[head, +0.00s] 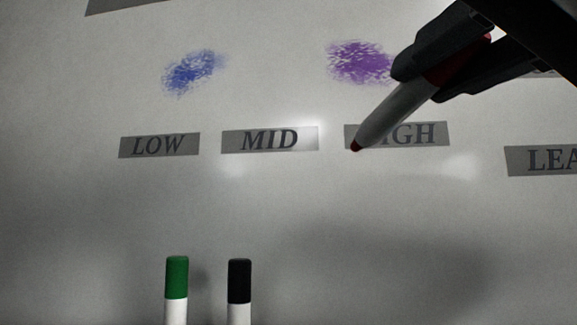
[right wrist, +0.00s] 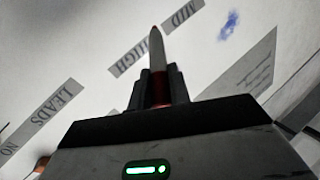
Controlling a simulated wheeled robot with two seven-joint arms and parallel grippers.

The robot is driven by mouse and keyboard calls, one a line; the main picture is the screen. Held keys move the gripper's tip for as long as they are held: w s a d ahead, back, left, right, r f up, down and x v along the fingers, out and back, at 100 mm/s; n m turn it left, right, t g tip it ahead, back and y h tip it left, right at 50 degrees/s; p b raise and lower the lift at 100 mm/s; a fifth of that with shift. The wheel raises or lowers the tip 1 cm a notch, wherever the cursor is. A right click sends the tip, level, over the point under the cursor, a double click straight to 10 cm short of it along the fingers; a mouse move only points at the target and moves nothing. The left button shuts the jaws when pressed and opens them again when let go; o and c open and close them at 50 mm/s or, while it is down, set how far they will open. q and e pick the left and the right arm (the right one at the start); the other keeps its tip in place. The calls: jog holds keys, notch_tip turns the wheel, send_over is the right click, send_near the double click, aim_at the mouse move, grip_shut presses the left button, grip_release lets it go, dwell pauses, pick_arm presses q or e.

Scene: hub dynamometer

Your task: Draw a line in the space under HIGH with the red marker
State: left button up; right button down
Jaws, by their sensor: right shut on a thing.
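My right gripper (head: 432,78) is shut on the red marker (head: 395,115), which is tilted with its dark red tip pointing down and left. In the head view the tip overlaps the left part of the HIGH label (head: 425,134) on the whiteboard (head: 330,200); I cannot tell whether it touches the board. The space under HIGH shows no line. In the right wrist view the marker (right wrist: 158,60) points away from the jaws, beside the HIGH label (right wrist: 140,53). My left gripper is not in view.
The LOW label (head: 159,145) and MID label (head: 270,139) are left of HIGH, with a LEADS label (head: 545,160) at right. Blue (head: 193,71) and purple (head: 360,63) scribbles are above. A green-capped marker (head: 176,285) and black-capped marker (head: 239,285) stand upright at the bottom.

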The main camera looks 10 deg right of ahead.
jog(key=shift+w+d, duration=0.25)
jog(key=shift+w, duration=0.25)
jog(key=shift+w+d+b, duration=0.2)
jog(key=shift+w+d, duration=0.1)
jog(key=shift+w, duration=0.7)
jog(key=shift+w+d+b, duration=0.15)
jog(key=shift+w+d, duration=0.1)
jog(key=shift+w, duration=0.75)
jog(key=shift+f, duration=0.15)
jog(key=shift+w+d, duration=0.2)
jog(key=shift+w, duration=0.55)
jog(key=shift+s+d+p, duration=0.25)
jog(key=shift+d+p, duration=0.05)
jog(key=shift+d, duration=0.35)
jog(key=shift+s+d, duration=0.15)
jog(key=shift+d, duration=0.55)
